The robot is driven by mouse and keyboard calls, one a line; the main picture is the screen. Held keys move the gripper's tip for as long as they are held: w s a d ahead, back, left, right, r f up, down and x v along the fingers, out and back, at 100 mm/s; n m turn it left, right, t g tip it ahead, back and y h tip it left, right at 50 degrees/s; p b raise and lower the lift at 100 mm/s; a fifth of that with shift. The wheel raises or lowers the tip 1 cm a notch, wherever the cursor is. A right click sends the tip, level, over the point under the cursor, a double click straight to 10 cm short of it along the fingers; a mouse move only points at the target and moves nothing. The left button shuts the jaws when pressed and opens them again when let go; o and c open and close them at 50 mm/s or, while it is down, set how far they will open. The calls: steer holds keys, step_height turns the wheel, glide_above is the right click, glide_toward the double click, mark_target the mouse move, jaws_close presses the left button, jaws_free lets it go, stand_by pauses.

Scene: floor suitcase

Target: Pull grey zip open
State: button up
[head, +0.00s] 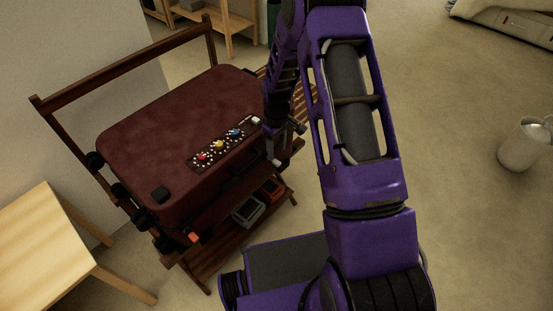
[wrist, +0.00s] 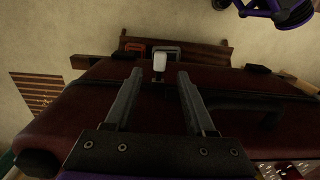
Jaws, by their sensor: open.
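A dark maroon suitcase (head: 165,130) lies flat on a wooden rack, its front side facing me. In the wrist view the suitcase (wrist: 75,105) spans the picture beneath my gripper (wrist: 160,76). The pale grey zip pull (wrist: 159,62) shows between and slightly beyond the two fingertips, with a gap to each finger. I cannot tell whether it lies at fingertip depth. In the head view my gripper (head: 276,154) is at the suitcase's right front, partly hidden by my arm; I cannot make out the zip pull there. My gripper is open and empty.
A strip of coloured knobs (head: 219,144) runs along the suitcase top. A black handle (wrist: 250,103) is right of my fingers in the wrist view. Grey (head: 248,210) and red (head: 271,188) boxes lie on the rack's lower shelf. A wooden table (head: 45,235) stands left.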

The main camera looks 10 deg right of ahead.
mark_target(277, 161)
step_height(277, 161, down, 5)
steer(key=shift+r, duration=0.1)
stand_by(0.3)
jaws_close()
stand_by(1.3)
